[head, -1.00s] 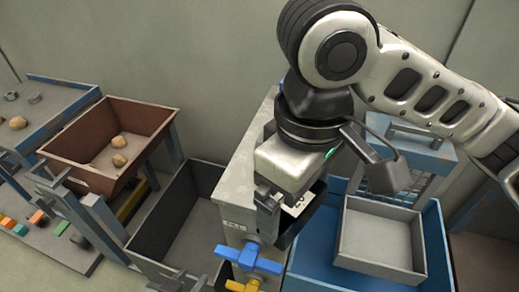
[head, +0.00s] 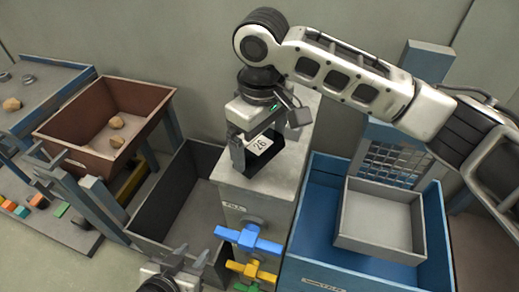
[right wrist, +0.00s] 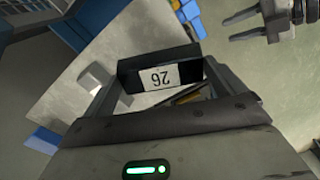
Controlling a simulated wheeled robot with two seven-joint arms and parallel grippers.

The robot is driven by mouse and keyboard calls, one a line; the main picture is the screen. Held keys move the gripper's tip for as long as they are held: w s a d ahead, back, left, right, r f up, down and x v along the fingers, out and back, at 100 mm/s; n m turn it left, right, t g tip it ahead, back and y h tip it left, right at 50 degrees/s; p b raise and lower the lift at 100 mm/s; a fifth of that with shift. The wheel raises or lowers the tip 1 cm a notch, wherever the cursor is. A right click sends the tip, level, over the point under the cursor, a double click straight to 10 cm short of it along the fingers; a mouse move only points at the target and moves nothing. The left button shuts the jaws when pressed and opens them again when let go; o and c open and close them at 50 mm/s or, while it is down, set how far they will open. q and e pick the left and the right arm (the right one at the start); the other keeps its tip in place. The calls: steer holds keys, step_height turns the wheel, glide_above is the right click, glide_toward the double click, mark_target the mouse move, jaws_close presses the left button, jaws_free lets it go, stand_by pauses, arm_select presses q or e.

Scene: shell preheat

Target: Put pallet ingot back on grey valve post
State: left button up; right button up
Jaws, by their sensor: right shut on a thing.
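The ingot is a dark block with a white label reading 26 (head: 261,146). My right gripper (head: 257,152) is shut on it above the top of the grey valve post (head: 237,192). I cannot tell whether the ingot touches the post top. In the right wrist view the ingot (right wrist: 158,77) sits between the fingers, label facing the camera, with the pale post top (right wrist: 68,110) behind. The post carries blue, yellow and green valve handles on its front. My left gripper (head: 180,262) is low in front of the post, empty, its fingers apart; it also shows in the right wrist view (right wrist: 243,25).
A dark grey bin (head: 150,248) stands left of the post. A blue tray (head: 300,262) with a grey box (head: 345,240) stands to the right. A brown hopper (head: 60,125) with lumps stands further left. A small grey block (right wrist: 95,78) shows near the fingers.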

mark_target(259, 142)
steer(key=shift+w+a+f, duration=0.1)
steer(key=shift+w+f, duration=0.25)
steer(key=shift+f, duration=0.75)
steer(key=shift+w+f, duration=0.1)
steer(key=shift+f, duration=0.8)
steer(key=o, duration=1)
steer(key=shift+f, duration=0.15)
step_height(259, 142, up, 12)
steer(key=shift+r, duration=0.15)
